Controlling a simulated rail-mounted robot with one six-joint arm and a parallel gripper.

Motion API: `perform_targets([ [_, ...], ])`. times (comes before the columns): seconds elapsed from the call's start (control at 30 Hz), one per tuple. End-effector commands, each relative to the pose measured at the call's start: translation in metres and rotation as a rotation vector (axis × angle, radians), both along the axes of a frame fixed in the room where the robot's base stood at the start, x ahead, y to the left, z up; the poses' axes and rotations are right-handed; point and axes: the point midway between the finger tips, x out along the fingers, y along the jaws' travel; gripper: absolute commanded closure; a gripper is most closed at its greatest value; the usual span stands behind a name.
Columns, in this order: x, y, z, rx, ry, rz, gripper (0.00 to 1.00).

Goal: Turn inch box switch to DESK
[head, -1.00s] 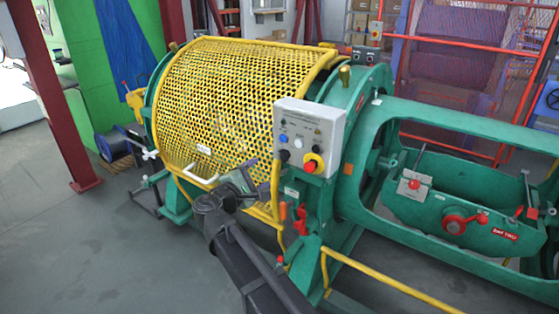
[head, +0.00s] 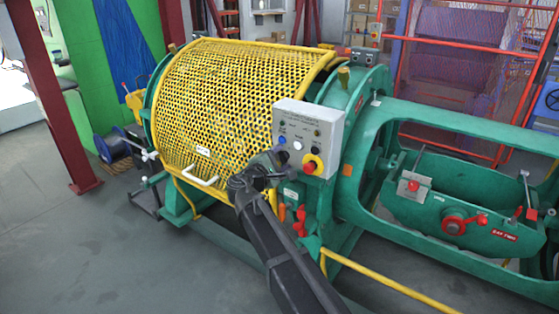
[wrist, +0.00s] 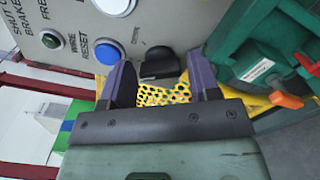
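The inch box is a grey control box (head: 312,118) on the green machine, with lamps, buttons and a red emergency stop on a yellow base. Its face also fills the top left of the wrist view (wrist: 60,15). A black switch knob (wrist: 160,64) shows there, at the box's lower edge, and its small label is not legible. My gripper (wrist: 161,62) is open, with one dark finger on each side of the knob; I cannot tell whether they touch it. In the head view my gripper (head: 279,160) covers the box's lower left corner and hides the knob.
A yellow mesh guard (head: 240,95) stands left of the box. The red emergency stop (head: 310,166) sits just right of my gripper. Orange (wrist: 287,101) and red levers are below the box. A blue button (wrist: 107,53) is near the left finger. Open floor lies at the front left.

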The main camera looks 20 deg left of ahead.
Motion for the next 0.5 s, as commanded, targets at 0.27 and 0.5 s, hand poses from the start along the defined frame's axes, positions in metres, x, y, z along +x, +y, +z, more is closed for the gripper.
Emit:
perform_targets([
  [0.27,-0.0003,0.0001,0.0000,0.000,0.000,0.000,0.81],
  [0.5,-0.0003,0.0001,0.0000,0.023,-0.007,0.000,0.81],
])
